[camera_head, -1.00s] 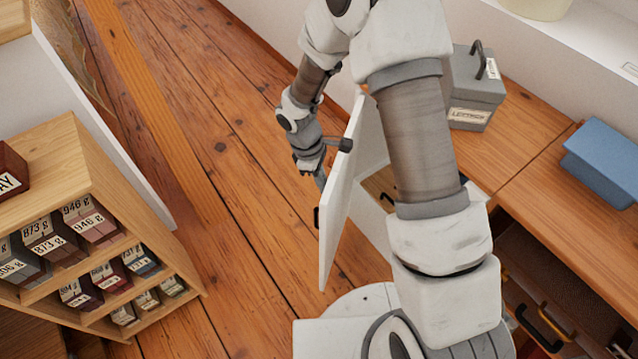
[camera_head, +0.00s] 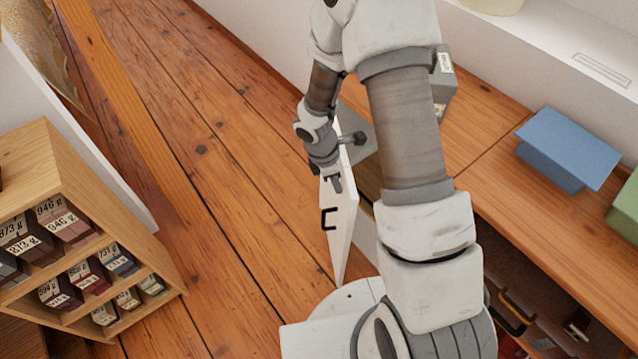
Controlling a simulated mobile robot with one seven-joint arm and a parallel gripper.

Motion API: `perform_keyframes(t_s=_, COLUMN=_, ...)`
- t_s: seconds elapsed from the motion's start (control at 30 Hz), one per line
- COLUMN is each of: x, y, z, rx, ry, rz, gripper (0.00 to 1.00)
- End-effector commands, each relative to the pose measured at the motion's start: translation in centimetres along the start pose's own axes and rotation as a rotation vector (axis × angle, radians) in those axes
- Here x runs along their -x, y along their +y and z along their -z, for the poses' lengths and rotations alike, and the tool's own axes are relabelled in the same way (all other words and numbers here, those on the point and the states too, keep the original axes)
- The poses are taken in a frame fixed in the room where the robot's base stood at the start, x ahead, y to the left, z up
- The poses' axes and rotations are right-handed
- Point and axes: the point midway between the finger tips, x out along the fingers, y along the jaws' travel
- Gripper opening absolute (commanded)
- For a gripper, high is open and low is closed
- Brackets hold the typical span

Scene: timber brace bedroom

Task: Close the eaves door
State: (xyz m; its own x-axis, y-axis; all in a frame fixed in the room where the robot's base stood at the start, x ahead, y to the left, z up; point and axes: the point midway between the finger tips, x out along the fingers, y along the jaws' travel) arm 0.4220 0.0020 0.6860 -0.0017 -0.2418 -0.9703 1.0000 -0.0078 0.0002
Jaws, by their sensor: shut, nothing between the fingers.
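The eaves door is a white panel (camera_head: 341,232) standing open, out from the low unit along the right wall. A black pull handle (camera_head: 328,218) shows on its left side. My gripper (camera_head: 336,186) is shut and empty, at the upper part of the door, above the handle. Its fingertips overlap the panel in the picture; I cannot tell whether they touch it. My arm hides much of the opening and the door's hinge side.
A wooden shelf with labelled boxes (camera_head: 165,272) stands at left. The plank floor (camera_head: 210,170) between is clear. On the wooden top at right are a grey box (camera_head: 443,88), mostly hidden by my arm, a blue box (camera_head: 567,146) and a green one (camera_head: 626,208).

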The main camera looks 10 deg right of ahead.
Motion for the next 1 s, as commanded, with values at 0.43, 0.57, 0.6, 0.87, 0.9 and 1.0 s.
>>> perform_keyframes(t_s=0.43, x=-2.3, y=1.1, z=-10.6, rx=0.341, ry=-0.001, rz=-0.084, gripper=0.0)
perform_keyframes(t_s=0.57, x=-2.8, y=1.7, z=-12.4, rx=0.406, ry=-0.001, rz=-0.101, gripper=0.0)
perform_keyframes(t_s=0.6, x=-2.9, y=1.9, z=-12.8, rx=0.423, ry=-0.001, rz=-0.105, gripper=0.0)
perform_keyframes(t_s=0.87, x=-3.5, y=2.6, z=-14.3, rx=0.486, ry=0.0, rz=-0.121, gripper=0.0)
perform_keyframes(t_s=0.9, x=-3.5, y=2.7, z=-14.4, rx=0.49, ry=-0.001, rz=-0.122, gripper=0.0)
perform_keyframes(t_s=1.0, x=-3.6, y=2.8, z=-14.5, rx=0.496, ry=-0.001, rz=-0.124, gripper=0.0)
